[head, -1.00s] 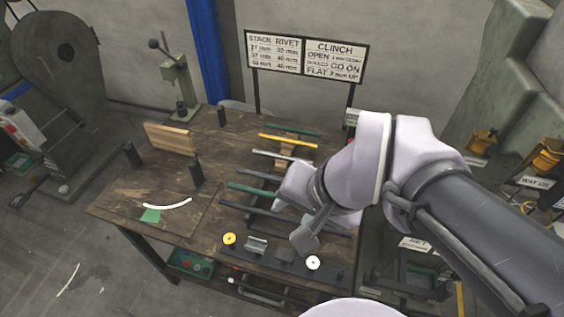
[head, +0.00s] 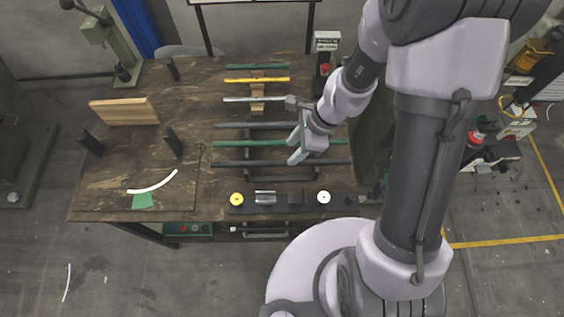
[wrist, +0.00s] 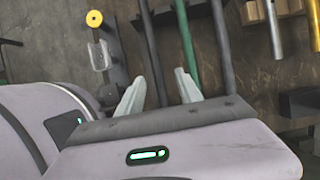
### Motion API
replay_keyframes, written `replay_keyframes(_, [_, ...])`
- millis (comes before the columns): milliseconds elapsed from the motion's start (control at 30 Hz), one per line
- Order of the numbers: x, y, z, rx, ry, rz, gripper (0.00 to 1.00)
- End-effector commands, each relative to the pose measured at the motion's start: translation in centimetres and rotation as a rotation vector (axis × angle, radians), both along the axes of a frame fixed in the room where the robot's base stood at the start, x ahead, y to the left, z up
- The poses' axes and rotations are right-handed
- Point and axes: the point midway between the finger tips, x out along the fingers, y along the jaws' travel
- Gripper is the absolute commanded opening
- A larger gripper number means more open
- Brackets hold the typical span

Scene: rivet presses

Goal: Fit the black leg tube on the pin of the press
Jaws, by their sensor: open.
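Two black tubes lie on the rack on the wooden table, a farther one (head: 238,125) and a nearer one (head: 235,164), with a green tube (head: 240,143) between them. I cannot tell which is the leg tube. My gripper (head: 292,148) is open and empty above their right part. In the wrist view, its fingertips (wrist: 161,75) point toward the nearer black tube (wrist: 149,50) and the green tube (wrist: 187,45); the farther black tube (wrist: 223,45) is right of them. A small green lever press (head: 112,45) stands at the back left. No pin can be made out.
Silver (head: 235,99), yellow (head: 250,80) and another green tube (head: 255,67) lie farther back. A strip with a yellow roller (head: 237,199) and a white roller (head: 323,197) runs along the front. A wooden block (head: 125,112) and dark posts stand left.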

Motion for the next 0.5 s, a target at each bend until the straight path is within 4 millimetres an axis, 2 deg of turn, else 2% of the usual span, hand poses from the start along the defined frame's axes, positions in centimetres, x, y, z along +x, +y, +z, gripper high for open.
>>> replay_keyframes(300, [-0.5,2.4,-5.0,0.000,0.001,0.001,0.43])
replay_keyframes(500, [-0.4,2.7,-5.1,0.000,-0.001,0.001,0.43])
